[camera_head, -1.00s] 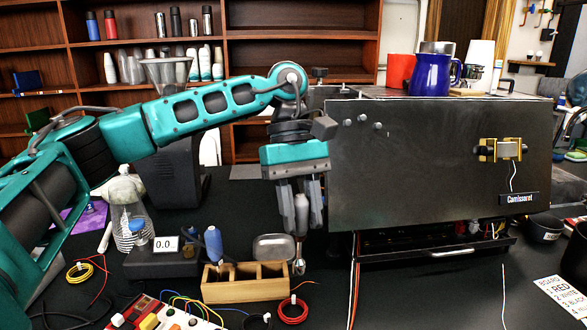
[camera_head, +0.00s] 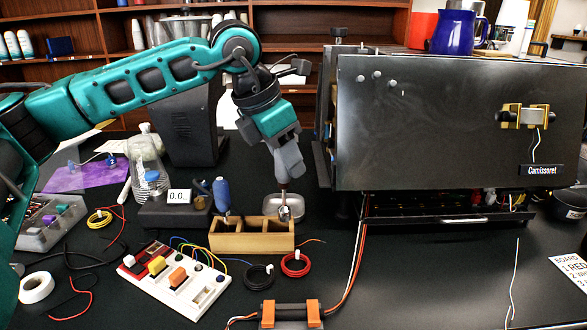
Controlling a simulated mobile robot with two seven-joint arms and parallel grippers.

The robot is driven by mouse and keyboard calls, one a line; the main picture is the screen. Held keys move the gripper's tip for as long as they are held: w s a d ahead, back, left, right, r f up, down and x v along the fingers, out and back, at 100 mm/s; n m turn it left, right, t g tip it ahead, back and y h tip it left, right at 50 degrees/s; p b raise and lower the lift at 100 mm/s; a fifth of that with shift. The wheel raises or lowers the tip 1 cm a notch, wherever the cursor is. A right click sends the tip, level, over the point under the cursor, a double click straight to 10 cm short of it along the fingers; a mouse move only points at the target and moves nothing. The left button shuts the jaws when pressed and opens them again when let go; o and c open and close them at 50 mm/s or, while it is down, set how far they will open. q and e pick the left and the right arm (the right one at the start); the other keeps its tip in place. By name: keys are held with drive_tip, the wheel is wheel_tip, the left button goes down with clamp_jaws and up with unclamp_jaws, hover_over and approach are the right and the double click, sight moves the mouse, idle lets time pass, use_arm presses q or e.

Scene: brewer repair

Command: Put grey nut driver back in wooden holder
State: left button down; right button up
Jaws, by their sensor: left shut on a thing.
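The wooden holder (camera_head: 252,243) is an open-topped box with compartments, standing on the black table in the head view. A blue-handled driver (camera_head: 222,197) stands upright in its left compartment; the other compartments look empty. My left gripper (camera_head: 289,170) is shut on the grey nut driver (camera_head: 284,188), above and slightly behind the holder's right end. Only a short lower part of the driver shows below the fingers; the fingers hide its handle. The driver appears apart from the holder. My right gripper is not in view.
A metal dish (camera_head: 292,206) sits behind the holder's right end, below the left gripper. A scale (camera_head: 168,215) stands to the left. Black (camera_head: 258,277) and red (camera_head: 296,265) wire coils and a switch board (camera_head: 176,283) lie in front. The brewer (camera_head: 440,125) stands at right.

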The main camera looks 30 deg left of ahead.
use_arm(q)
drive_tip(key=a+n+y+b, duration=0.1)
drive_tip(key=n, duration=0.2)
drive_tip(key=w+a+f+n+y+b, duration=0.1)
drive_tip(key=n+b, duration=0.1)
drive_tip(key=n, duration=0.2)
drive_tip(key=a+f+n+y+b, duration=0.1)
drive_tip(key=n+y, duration=0.1)
drive_tip(key=n, duration=0.1)
drive_tip(key=shift+w+f, duration=0.25)
drive_tip(key=shift+w, duration=0.1)
drive_tip(key=shift+f+b, duration=0.1)
drive_tip(key=shift+b, duration=0.25)
drive_tip(key=shift+w, duration=0.1)
idle(0.4)
